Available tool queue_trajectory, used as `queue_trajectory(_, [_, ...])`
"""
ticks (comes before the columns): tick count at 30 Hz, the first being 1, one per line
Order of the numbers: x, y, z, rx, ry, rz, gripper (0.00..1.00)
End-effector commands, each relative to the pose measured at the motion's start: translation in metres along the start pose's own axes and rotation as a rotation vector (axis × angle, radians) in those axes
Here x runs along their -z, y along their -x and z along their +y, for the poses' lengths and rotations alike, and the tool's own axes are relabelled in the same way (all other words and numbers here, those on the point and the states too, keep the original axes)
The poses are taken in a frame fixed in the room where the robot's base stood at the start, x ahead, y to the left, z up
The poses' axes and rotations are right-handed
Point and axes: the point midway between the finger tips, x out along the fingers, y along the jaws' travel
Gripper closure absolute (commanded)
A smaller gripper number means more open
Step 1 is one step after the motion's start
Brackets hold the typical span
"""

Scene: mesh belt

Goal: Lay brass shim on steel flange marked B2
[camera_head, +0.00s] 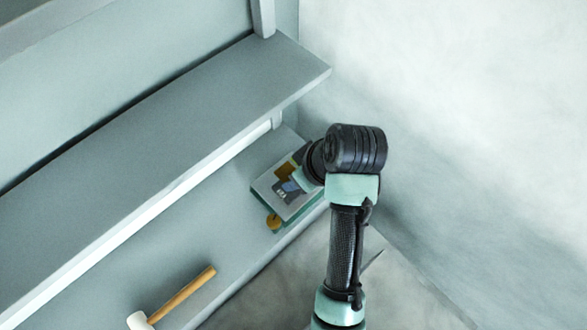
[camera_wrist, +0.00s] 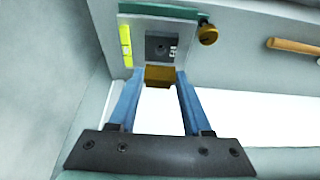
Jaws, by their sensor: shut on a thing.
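In the wrist view, my gripper (camera_wrist: 159,80) is shut on the brass shim (camera_wrist: 158,73), a small brown-gold block between the blue fingertips. Just beyond the shim is the steel flange (camera_wrist: 155,46), a dark grey square with a round hole and a small label too blurred to read. The flange sits on a pale plate with a teal edge. In the head view, the shim (camera_head: 285,170) shows beside the dark flange (camera_head: 279,188), and my wrist hides part of the plate. I cannot tell whether the shim touches the flange.
A bright yellow strip (camera_wrist: 125,46) lies on the plate left of the flange. A brass knob (camera_wrist: 208,35) sticks out at the plate's side. A hammer (camera_head: 180,297) lies on the lower shelf. An upper shelf (camera_head: 170,130) overhangs behind the plate.

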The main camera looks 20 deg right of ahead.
Motion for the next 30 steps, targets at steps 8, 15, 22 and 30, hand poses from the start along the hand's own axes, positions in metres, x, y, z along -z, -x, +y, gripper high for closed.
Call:
queue_trajectory(8, [-0.012, -0.028, -0.001, 0.002, -0.001, -0.003, 1.00])
queue_trajectory(15, [-0.018, -0.045, 0.000, -0.002, 0.001, 0.000, 1.00])
queue_trajectory(22, [-0.019, -0.046, 0.000, -0.001, 0.001, 0.000, 1.00])
queue_trajectory(30, [-0.022, -0.054, 0.000, -0.001, 0.000, 0.000, 1.00])
